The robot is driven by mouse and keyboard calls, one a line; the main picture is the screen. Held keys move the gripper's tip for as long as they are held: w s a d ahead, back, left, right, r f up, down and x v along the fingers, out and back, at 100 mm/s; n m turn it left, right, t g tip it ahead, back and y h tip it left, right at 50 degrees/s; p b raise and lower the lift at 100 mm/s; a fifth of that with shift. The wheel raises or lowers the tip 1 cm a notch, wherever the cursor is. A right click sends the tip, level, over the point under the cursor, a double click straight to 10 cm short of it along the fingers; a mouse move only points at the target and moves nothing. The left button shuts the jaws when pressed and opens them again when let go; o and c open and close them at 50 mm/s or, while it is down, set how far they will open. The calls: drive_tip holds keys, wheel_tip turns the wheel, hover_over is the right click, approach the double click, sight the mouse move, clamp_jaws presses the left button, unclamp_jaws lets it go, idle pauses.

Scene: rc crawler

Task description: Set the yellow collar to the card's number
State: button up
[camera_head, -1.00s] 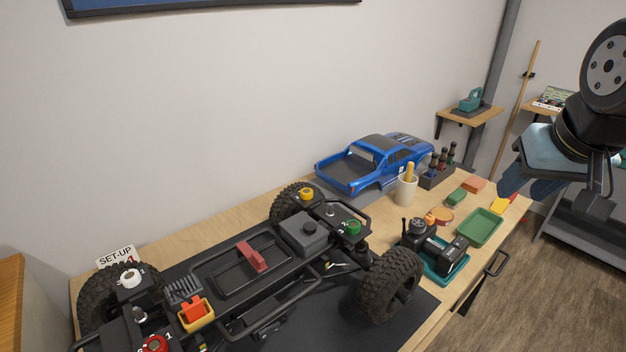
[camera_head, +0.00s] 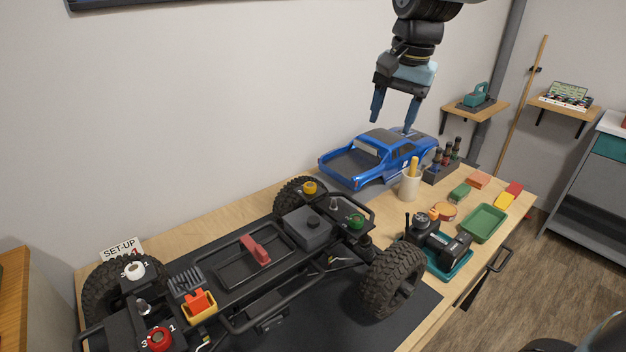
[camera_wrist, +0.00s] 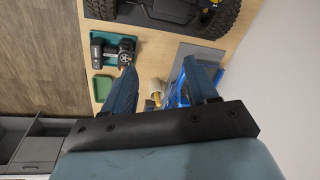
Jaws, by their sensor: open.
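The yellow collar (camera_head: 310,187) sits on top of the far left shock tower of the black crawler chassis (camera_head: 218,262). Its number marks are too small to read. My gripper (camera_head: 392,122) is open and empty, pointing down above the blue truck body (camera_head: 378,158), well above and right of the yellow collar. In the wrist view my gripper's fingers (camera_wrist: 165,92) are spread, with the blue body beneath.
A green collar (camera_head: 355,221) and a red collar (camera_head: 159,339) sit on the other towers. A beige cup (camera_head: 409,187), bottle rack (camera_head: 440,168), transmitter (camera_head: 437,245) and green tray (camera_head: 484,222) stand on the bench at right. The air above the chassis is clear.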

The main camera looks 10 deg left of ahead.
drive_tip(key=m+g+h, duration=0.1)
drive_tip(key=m, duration=0.1)
approach(310, 185)
drive_tip(key=f, duration=0.8)
drive_tip(key=shift+w+a+f, duration=0.15)
drive_tip(key=shift+a+f, duration=0.05)
drive_tip(key=shift+c, duration=0.5)
